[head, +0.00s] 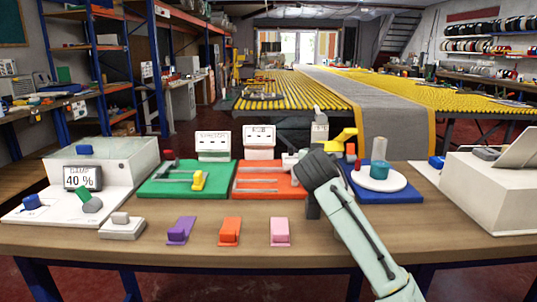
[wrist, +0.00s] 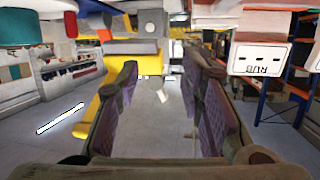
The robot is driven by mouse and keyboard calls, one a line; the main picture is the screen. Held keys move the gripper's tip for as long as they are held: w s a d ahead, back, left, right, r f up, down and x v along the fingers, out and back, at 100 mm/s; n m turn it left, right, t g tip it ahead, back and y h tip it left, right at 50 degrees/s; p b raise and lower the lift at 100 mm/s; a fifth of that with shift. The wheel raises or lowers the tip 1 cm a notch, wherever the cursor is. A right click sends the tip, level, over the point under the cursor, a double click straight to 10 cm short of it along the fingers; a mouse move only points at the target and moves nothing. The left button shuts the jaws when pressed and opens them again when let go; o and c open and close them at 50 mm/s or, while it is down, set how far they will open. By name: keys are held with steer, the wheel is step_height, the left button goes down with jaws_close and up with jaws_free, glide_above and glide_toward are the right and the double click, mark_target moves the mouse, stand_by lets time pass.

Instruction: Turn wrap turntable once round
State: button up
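The wrap turntable is a white round disc (head: 378,182) on a blue base (head: 400,194) at the right of the bench in the head view. A teal cylinder (head: 379,170) stands on the disc, with a red peg (head: 358,164) near its left side. My gripper (head: 298,158) is left of the disc, over the right side of the orange board, and apart from the turntable. In the upside-down wrist view its two fingers (wrist: 160,88) are spread with a gap between them. The teal cylinder (wrist: 22,28) shows there at the upper left, outside the fingers.
A yellow part (head: 342,138) stands close behind my gripper. The orange board (head: 268,180) and green board (head: 187,180) lie to the left. Purple (head: 181,230), orange (head: 229,231) and pink (head: 280,232) blocks line the front. A white box (head: 488,195) stands right.

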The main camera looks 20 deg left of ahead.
mark_target(355, 178)
steer(key=s+a+r+n+y, duration=0.1)
steer(key=s+a+y, duration=0.1)
steer(key=a, duration=0.4)
steer(key=s+a+r+n+y+b, duration=0.1)
steer(key=s+a+n+y, duration=0.1)
steer(key=a, duration=0.4)
steer(key=shift+s+a+r+t+y, duration=0.15)
steer(key=shift+s+t+y, duration=0.25)
steer(key=shift+s+y, duration=0.15)
steer(key=shift+c, duration=0.2)
